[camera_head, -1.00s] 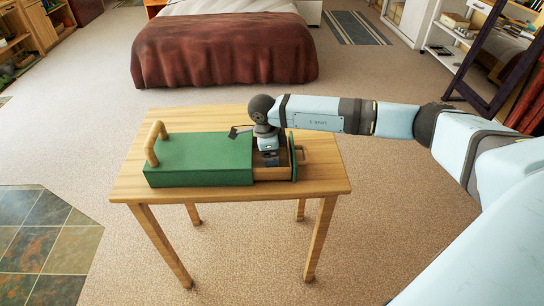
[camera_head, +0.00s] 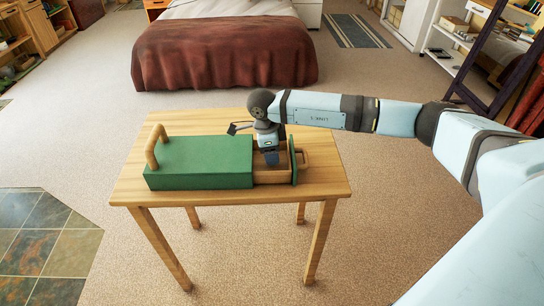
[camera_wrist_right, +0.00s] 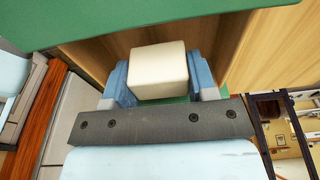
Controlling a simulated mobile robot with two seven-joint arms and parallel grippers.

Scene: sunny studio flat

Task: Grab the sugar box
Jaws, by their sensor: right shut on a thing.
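A plain cream-white box (camera_wrist_right: 158,72), which I take for the sugar box, sits between the two blue fingers of my right gripper (camera_head: 271,158) in the right wrist view. The gripper is shut on it. In the camera_head view, the gripper points down over the open drawer (camera_head: 272,177) of a green case (camera_head: 198,160), and the box itself is hidden there. No label on the box shows. I cannot tell whether the box still touches the drawer floor. My left gripper is not in view.
The green case stands on a small wooden table (camera_head: 325,180), with a wooden handle (camera_head: 154,145) at its left. The drawer's green front (camera_head: 293,160) is close to the gripper's right. A bed (camera_head: 223,52) stands behind the table. Open carpet surrounds the table.

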